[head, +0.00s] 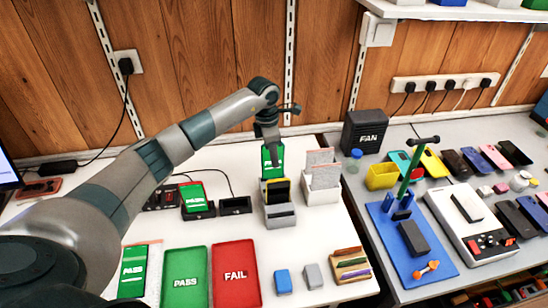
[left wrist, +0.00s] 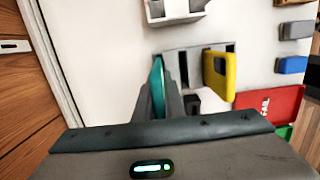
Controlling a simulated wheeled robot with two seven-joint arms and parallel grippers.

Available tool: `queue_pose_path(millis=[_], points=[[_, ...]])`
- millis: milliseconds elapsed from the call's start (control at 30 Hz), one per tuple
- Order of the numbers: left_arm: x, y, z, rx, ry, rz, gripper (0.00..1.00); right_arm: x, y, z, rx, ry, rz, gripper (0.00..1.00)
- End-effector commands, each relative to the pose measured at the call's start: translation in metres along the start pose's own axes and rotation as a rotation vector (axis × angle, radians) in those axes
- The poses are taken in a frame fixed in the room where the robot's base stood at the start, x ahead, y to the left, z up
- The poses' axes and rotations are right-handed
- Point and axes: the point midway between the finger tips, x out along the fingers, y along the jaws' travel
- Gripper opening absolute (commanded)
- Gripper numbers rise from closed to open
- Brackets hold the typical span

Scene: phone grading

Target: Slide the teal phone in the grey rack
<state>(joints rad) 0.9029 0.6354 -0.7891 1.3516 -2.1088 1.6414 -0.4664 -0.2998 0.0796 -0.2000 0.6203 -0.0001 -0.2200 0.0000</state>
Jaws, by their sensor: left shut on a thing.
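My left gripper (head: 268,140) points down and is shut on the teal phone (left wrist: 158,88). In the head view the phone (head: 273,163) stands upright with a green screen facing me. The grey rack (head: 280,218) is under and in front of it, with a yellow phone (head: 279,188) standing in one slot. In the left wrist view the rack (left wrist: 192,60) shows dark slots, with the yellow phone (left wrist: 220,72) to the right of the teal one. The teal phone's lower edge is at the rack's far end; I cannot tell whether it is inside a slot. My right gripper is not in view.
A white holder with grey cards (head: 322,182) stands close right of the rack. A green PASS tray (head: 186,280) and a red FAIL tray (head: 237,275) lie in front. Another PASS-screen phone (head: 194,198) stands to the left, near a black stand (head: 235,206).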

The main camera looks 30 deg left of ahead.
Motion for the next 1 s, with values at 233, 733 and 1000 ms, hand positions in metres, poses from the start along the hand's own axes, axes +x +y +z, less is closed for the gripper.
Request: queue_pose_path(millis=[233, 733, 1000], points=[[-0.001, 0.0, 0.0, 0.0, -0.001, 0.001, 0.0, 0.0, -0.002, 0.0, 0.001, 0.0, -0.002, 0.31], [0.008, 0.0, -0.001, 0.001, 0.0, 0.001, 0.0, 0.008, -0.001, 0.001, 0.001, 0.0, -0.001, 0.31], [0.011, 0.0, -0.001, 0.001, -0.001, 0.001, 0.0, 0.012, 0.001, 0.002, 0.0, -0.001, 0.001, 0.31]])
